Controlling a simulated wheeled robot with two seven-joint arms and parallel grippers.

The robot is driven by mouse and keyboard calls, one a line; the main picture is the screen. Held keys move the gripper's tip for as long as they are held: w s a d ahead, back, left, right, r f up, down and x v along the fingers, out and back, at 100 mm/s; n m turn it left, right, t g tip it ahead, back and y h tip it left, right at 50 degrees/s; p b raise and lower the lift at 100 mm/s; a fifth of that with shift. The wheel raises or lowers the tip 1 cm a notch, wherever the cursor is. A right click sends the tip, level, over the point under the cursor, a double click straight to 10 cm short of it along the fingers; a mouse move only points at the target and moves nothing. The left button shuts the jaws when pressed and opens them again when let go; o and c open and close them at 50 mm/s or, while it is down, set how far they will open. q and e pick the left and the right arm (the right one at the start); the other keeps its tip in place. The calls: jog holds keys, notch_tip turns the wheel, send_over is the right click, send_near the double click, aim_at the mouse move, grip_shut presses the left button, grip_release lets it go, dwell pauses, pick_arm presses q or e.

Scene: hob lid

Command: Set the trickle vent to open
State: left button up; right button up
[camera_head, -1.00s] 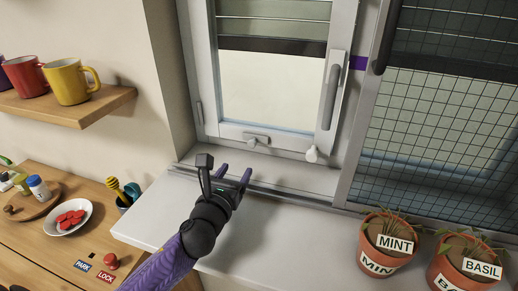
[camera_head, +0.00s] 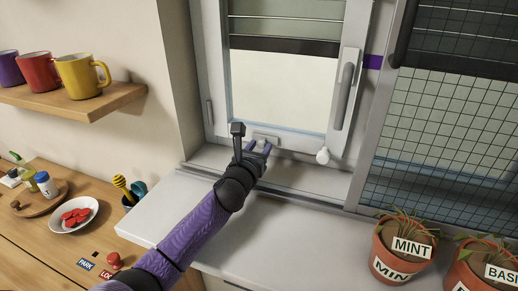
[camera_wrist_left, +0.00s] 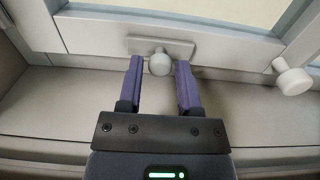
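The trickle vent is a small pale plate (camera_wrist_left: 170,47) with a round knob (camera_wrist_left: 159,62) on the lower rail of the window frame. The plate also shows in the head view (camera_head: 265,138), partly behind my gripper. My left gripper (camera_head: 259,148) reaches over the sill to it. In the left wrist view the gripper (camera_wrist_left: 159,75) is open, with purple fingers on either side of the knob and visible gaps to it. The knob sits toward the left part of the plate. My right gripper is not in view.
A second white round knob (camera_wrist_left: 292,78) stands right of the vent. A grey window handle (camera_head: 344,95) rises on the frame. Mint (camera_head: 404,250) and basil (camera_head: 480,268) pots stand on the sill at right. A mug shelf (camera_head: 75,110) is at left.

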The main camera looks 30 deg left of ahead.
pick_arm(q)
grip_shut()
dwell(1.1)
